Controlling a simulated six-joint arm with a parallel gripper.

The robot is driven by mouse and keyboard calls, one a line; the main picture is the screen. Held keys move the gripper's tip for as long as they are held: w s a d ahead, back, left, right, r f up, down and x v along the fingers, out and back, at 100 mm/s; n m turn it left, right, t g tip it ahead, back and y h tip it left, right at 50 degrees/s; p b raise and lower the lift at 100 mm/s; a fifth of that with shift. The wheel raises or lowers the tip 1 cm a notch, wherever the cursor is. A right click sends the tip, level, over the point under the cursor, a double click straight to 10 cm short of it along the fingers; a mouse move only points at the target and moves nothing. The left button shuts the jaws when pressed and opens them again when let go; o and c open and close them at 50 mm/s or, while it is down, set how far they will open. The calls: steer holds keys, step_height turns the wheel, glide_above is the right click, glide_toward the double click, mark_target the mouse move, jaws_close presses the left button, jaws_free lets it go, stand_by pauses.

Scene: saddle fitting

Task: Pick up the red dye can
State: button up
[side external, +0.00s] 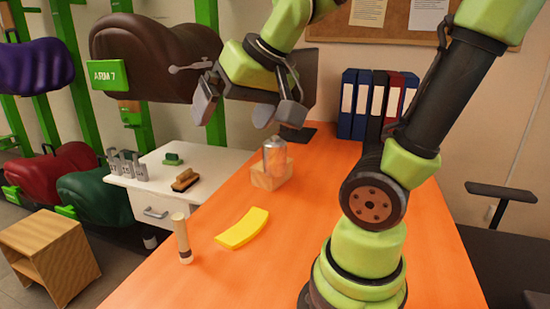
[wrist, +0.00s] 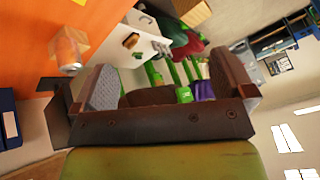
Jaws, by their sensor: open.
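The can (side external: 275,157) is upright on a small wooden block (side external: 268,178) on the orange table. It looks grey and glassy with a domed top and a reddish-orange tint in its middle. It also shows in the wrist view (wrist: 68,52), at the upper left beyond one finger. My gripper (side external: 242,108) hangs above and to the left of the can, its two fingers wide apart. Nothing is between them, and they are apart from the can. In the wrist view the open jaws (wrist: 165,82) point toward the racks, with the can off to their left.
A yellow curved piece (side external: 242,228) and an upright tube (side external: 182,238) stand nearer on the orange table (side external: 310,205). A white cabinet (side external: 210,160) with a brush (side external: 186,180) is at left. A monitor (side external: 302,85) and several binders (side external: 375,103) are behind.

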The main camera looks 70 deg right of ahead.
steer(key=w+d+f+m+g+h, duration=0.1)
steer(key=w+d+f+m+h, duration=0.15)
steer(key=d, duration=0.45)
steer(key=w+d+f+m+g+h, duration=0.1)
steer(key=w+d, duration=0.2)
steer(key=d, duration=0.5)
steer(key=m+g+h, duration=0.2)
steer(key=m, duration=0.1)
glide_toward(275, 141)
steer(key=d+f, duration=0.2)
steer(key=x, duration=0.4)
steer(key=shift+w+a+f, duration=0.1)
steer(key=shift+w, duration=0.2)
steer(key=x, duration=0.5)
steer(key=shift+f, duration=0.4)
